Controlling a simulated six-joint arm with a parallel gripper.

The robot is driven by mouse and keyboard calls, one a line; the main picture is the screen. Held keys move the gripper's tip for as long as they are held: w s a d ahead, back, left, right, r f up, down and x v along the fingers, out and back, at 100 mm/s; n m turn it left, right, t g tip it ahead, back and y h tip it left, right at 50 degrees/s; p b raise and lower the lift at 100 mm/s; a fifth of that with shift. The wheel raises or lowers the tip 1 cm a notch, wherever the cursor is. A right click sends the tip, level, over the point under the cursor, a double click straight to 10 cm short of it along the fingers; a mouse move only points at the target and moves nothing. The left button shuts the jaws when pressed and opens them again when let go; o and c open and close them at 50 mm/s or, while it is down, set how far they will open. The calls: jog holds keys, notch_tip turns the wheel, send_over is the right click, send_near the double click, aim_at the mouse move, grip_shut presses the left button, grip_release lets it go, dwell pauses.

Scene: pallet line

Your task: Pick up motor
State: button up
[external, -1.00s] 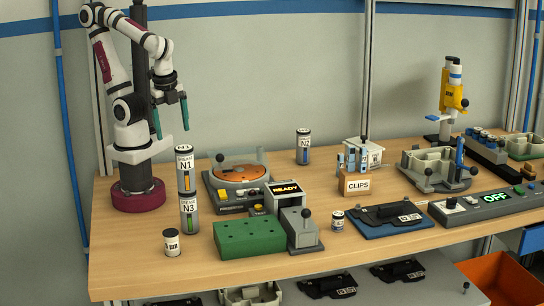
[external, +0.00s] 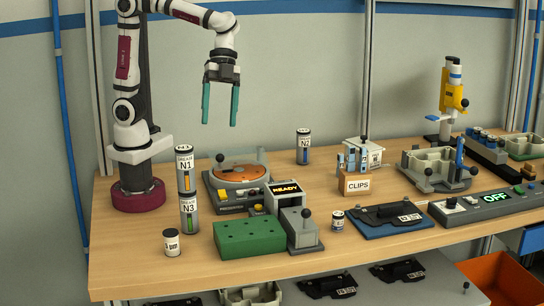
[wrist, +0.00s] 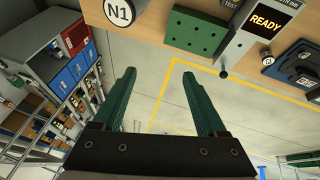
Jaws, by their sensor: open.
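My gripper (external: 219,123) is open and empty, hanging with its two green fingers pointing down, high above the back left of the bench. It also shows in the wrist view (wrist: 158,75), with nothing between the fingers. I cannot tell for certain which thing is the motor. A small labelled cylinder (external: 171,242) stands at the front left, and another (external: 338,221) stands near the front middle. My gripper is well apart from all of these.
Grease canisters N1 (external: 184,168) and N3 (external: 189,216) stand at the left, and N2 (external: 303,147) at the back. A green block (external: 248,238) is beside a tester reading READY (external: 286,188). The CLIPS box (external: 358,184) and a blue tray (external: 391,230) are farther right.

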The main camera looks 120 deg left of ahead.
jog(key=w+a+t+h, duration=0.2)
jog(key=w+a+t, duration=0.15)
jog(key=w, duration=0.85)
jog(key=t, duration=0.5)
send_over(338, 220)
jog(key=s+a, duration=0.3)
notch_tip(338, 220, down, 3)
jog(key=shift+n, duration=0.3)
notch_tip(338, 220, down, 24)
jog(key=shift+w+d+f, duration=0.3)
jog(key=shift+w+f, duration=0.15)
jog(key=shift+f, duration=0.15)
jog(key=shift+w+d+f, duration=0.3)
jog(key=shift+w+f, duration=0.1)
jog(key=shift+f, duration=0.15)
jog(key=shift+w+d+f, duration=0.2)
jog(key=shift+w, duration=0.15)
grip_shut()
